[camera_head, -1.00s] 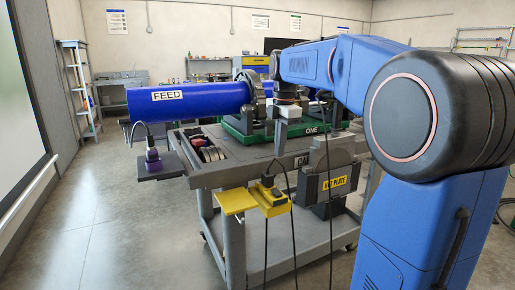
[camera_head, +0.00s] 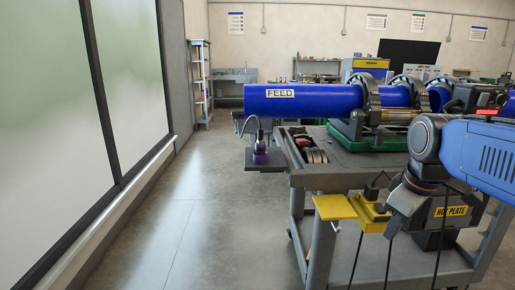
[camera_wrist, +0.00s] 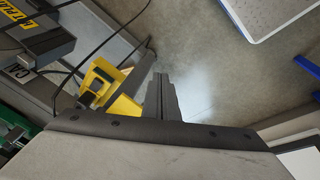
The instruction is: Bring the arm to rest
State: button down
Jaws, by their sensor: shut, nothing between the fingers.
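My arm (camera_head: 480,150) comes in from the right edge in the head view and bends down at a dark, rounded wrist. My gripper (camera_head: 392,229) hangs below that wrist, pointing down. It is just in front of the cart's near side, beside the yellow bracket in the picture; the exact gap cannot be told. In the wrist view the two dark fingers of my gripper (camera_wrist: 161,80) are together, with nothing between them.
The grey cart (camera_head: 340,180) carries a blue pipe marked FEED (camera_head: 310,99) in a clamp. A yellow bracket (camera_head: 335,207) and the hot plate (camera_head: 452,211) are at its near side. Open floor (camera_head: 210,220) lies left, up to the glazed wall (camera_head: 125,90).

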jog(key=s+a+f+m+t, duration=0.1)
jog(key=s+a+f+m, duration=0.1)
jog(key=s+f+m, duration=0.5)
jog(key=s+f, duration=0.3)
jog(key=shift+s+a+f, duration=0.2)
jog(key=shift+s, duration=0.05)
